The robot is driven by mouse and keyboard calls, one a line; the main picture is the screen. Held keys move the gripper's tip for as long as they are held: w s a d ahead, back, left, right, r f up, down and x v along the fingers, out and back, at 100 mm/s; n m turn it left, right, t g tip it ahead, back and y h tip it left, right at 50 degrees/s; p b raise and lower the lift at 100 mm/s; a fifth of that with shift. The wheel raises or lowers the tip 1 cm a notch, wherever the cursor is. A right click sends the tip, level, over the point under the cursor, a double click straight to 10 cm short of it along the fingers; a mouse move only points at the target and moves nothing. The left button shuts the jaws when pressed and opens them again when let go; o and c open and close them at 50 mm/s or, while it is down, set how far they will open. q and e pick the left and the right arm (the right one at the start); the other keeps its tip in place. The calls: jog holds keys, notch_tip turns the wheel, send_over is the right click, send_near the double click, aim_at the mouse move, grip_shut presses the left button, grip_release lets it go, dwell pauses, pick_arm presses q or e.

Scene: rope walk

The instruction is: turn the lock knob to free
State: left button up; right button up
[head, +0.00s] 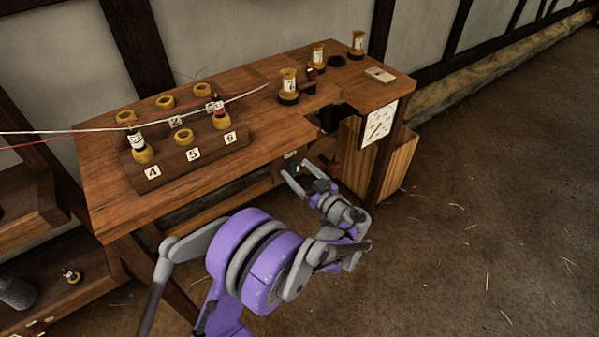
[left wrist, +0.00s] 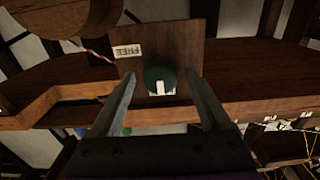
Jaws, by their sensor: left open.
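The lock knob (left wrist: 158,75) is a round dark green knob on a wooden plate (left wrist: 186,40) in the left wrist view. A white mark shows on its lower edge in that picture, away from the FREE label (left wrist: 128,51), which appears upside down at the upper left. My left gripper (left wrist: 160,82) is open, with one finger on each side of the knob and gaps visible. Whether the fingertips reach the knob's depth, I cannot tell. In the head view my left gripper (head: 297,172) is at the bench's front edge; the knob is hard to make out there. My right gripper is not in view.
The wooden bench (head: 105,185) carries a numbered block (head: 218,158) with yellow bobbins and stretched strands. More bobbins (head: 317,55) stand at the back right. A dial card (head: 379,123) and wooden bin (head: 401,165) are right of the gripper. The floor at right is clear.

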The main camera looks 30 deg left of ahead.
pick_arm(q)
grip_shut()
dwell(0.3)
jog(key=shift+m, duration=0.4)
jog(key=m, duration=1.5)
jog(key=shift+b, duration=0.35)
jog(key=m, duration=0.6)
